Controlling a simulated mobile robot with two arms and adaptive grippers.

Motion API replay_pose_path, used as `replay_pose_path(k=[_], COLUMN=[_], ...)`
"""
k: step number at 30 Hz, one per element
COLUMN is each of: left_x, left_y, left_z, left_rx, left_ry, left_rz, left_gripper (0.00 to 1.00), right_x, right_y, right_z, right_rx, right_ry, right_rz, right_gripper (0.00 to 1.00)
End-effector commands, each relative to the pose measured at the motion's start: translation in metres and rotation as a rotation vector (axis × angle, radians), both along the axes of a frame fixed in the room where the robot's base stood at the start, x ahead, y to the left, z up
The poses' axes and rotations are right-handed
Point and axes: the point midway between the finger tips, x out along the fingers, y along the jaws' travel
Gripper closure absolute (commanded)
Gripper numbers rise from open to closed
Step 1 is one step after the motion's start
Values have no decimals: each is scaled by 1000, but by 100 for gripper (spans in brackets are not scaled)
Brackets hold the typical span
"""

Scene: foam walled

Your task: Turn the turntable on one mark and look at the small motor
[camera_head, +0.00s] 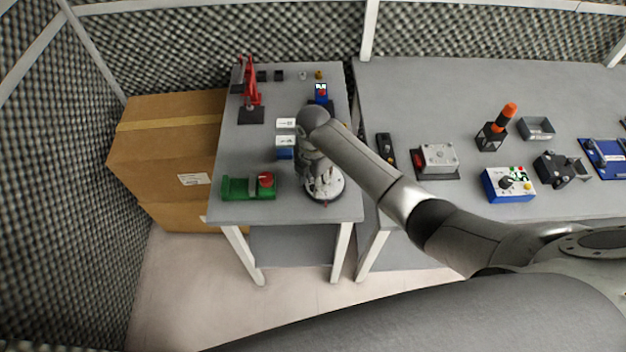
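The turntable (326,194) is a round, pale disc with a dark rim near the front right corner of the left table. My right gripper (322,183) points down right over it, its arm reaching in from the right. The gripper and wrist cover much of the disc. I cannot tell whether the fingers touch the disc or the small parts on it, or whether they are open or shut. I cannot make out the small motor with certainty. My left gripper is not in view.
A green device with a red part (250,187) sits left of the turntable. A red arm-like stand (252,92) is at the back left. A large cardboard box (170,150) stands left of the table. The right table (440,100) holds several devices under and beyond my arm.

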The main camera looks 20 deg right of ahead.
Motion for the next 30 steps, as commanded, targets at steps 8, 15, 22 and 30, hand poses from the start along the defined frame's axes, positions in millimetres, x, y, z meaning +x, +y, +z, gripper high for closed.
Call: replay_pose_path(k=[8, 15, 22, 30], left_x=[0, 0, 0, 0], left_y=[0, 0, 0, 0], left_z=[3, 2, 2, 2], left_rx=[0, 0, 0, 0], left_ry=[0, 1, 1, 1], left_rz=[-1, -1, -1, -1], left_gripper=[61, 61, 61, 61], right_x=[0, 0, 0, 0], right_y=[0, 0, 0, 0], right_z=[-14, -14, -14, -14], right_rx=[0, 0, 0, 0], right_ry=[-1, -1, -1, -1], right_rz=[1, 1, 1, 4], right_gripper=[61, 64, 94, 100])
